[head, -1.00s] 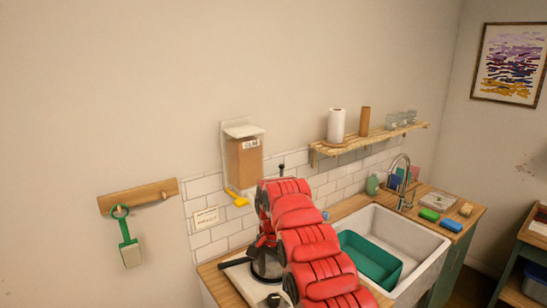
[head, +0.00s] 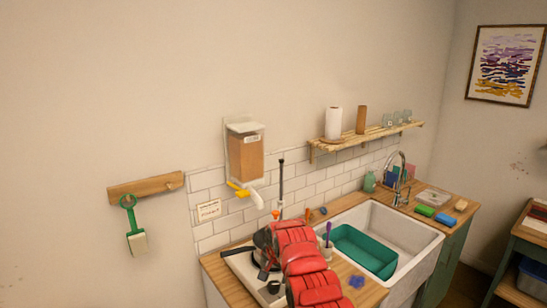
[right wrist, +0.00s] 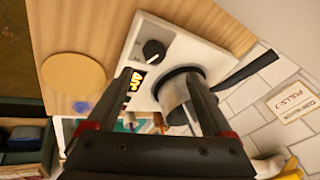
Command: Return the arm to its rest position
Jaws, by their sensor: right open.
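My right arm is red and reaches up from the bottom middle of the head view. Its gripper (head: 266,268) is partly hidden there, low over the hot plate. In the right wrist view the two dark fingers of my right gripper (right wrist: 160,84) are spread apart, with nothing held between them. Behind them is a white hot plate (right wrist: 150,32) with a black knob and a lit orange display. A metal pot (right wrist: 174,97) with a long black handle stands on it, partly covered by a finger. I cannot tell whether the finger touches it. My left gripper is not in view.
A wall dispenser (head: 246,158) with a yellow lever hangs above the counter. A sink (head: 408,243) with a green tub (head: 350,247) lies right of my arm. A thin upright rod (head: 281,185) stands behind the arm. A blue item (head: 356,281) lies on the counter. The wall space above is free.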

